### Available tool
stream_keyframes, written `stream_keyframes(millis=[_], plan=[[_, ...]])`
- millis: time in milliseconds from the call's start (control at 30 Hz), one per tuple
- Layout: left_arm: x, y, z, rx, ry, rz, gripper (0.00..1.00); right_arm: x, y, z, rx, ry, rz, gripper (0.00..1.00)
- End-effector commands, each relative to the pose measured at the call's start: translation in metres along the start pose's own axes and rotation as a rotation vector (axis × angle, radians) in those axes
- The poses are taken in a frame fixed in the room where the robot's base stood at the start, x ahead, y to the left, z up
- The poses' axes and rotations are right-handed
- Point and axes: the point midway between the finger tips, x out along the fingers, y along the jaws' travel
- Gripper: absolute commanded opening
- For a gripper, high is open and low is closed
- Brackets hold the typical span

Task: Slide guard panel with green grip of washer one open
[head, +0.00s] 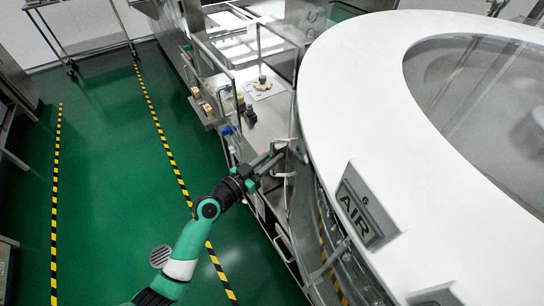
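The washer is the large machine with a white round top (330,85) on the right. Clear guard panels (303,205) run down its side below the rim. My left gripper (277,157) reaches from below to the near edge of these panels, by pale bracket-like handles (284,174). It is at or very close to a handle there; contact is too small to tell. Whether its fingers are open or shut is unclear. I cannot make out a green grip apart from the green parts of my own arm. My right gripper is out of view.
A metal worktop (270,115) with rails and small items stands behind my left gripper. An AIR sign (362,210) is on the washer's rim. Green floor with yellow-black stripes (165,140) is clear to the left. A wheeled metal table (85,45) stands far back.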

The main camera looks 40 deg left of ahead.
Motion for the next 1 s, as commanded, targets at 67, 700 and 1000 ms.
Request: stream_keyframes(millis=[67, 700, 1000], plan=[[-0.0001, 0.0000, 0.0001, 0.000, 0.000, 0.000, 0.07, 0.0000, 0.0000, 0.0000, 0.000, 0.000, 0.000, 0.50], [-0.0002, -0.0001, 0.0000, 0.000, 0.000, 0.000, 0.00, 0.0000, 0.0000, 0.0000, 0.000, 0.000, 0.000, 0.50], [-0.0003, -0.0002, 0.0000, 0.000, 0.000, 0.000, 0.00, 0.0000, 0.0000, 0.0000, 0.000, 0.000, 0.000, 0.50]])
